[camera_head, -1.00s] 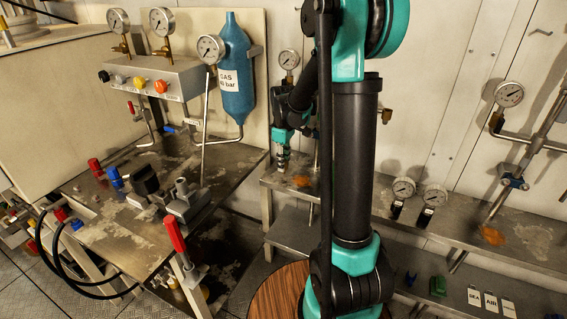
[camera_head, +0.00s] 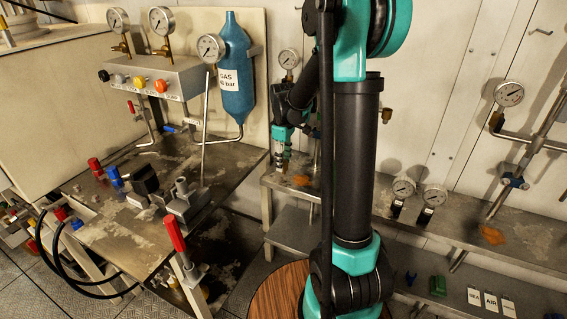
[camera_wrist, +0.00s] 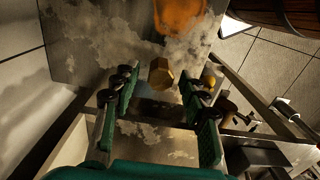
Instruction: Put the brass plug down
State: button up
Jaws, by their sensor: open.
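In the wrist view the brass plug (camera_wrist: 160,72) shows its golden hexagonal head between the fingertips of my gripper (camera_wrist: 160,90). The two green fingers are apart, with a visible gap on each side of the plug. The stained metal bench top (camera_wrist: 75,35) lies behind the plug; I cannot tell from this view how the plug's underside meets it. In the head view my gripper (camera_head: 281,150) points down over the left end of the long metal bench, and the plug is too small to make out there.
An orange-brown stain (camera_wrist: 180,15) marks the bench beyond the plug. A small brass fitting (camera_wrist: 208,76) is near my right finger. Two gauges (camera_head: 403,188) stand farther right on the bench. A round wooden top (camera_head: 280,292) is below in front.

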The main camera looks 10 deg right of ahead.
notch_tip(320, 180, up, 11)
jog(key=s+d+f+m+t, duration=0.2)
jog(key=s+f+m, duration=0.3)
jog(key=s, duration=0.6)
jog(key=s+d+f+m+t, duration=0.1)
jog(key=s+f+m+t, duration=0.1)
jog(key=s+f+m, duration=0.3)
jog(key=s+f, duration=0.4)
jog(key=s, duration=0.2)
jog(key=shift+s+d+f+m, duration=0.2)
jog(key=shift+s+d+m, duration=0.2)
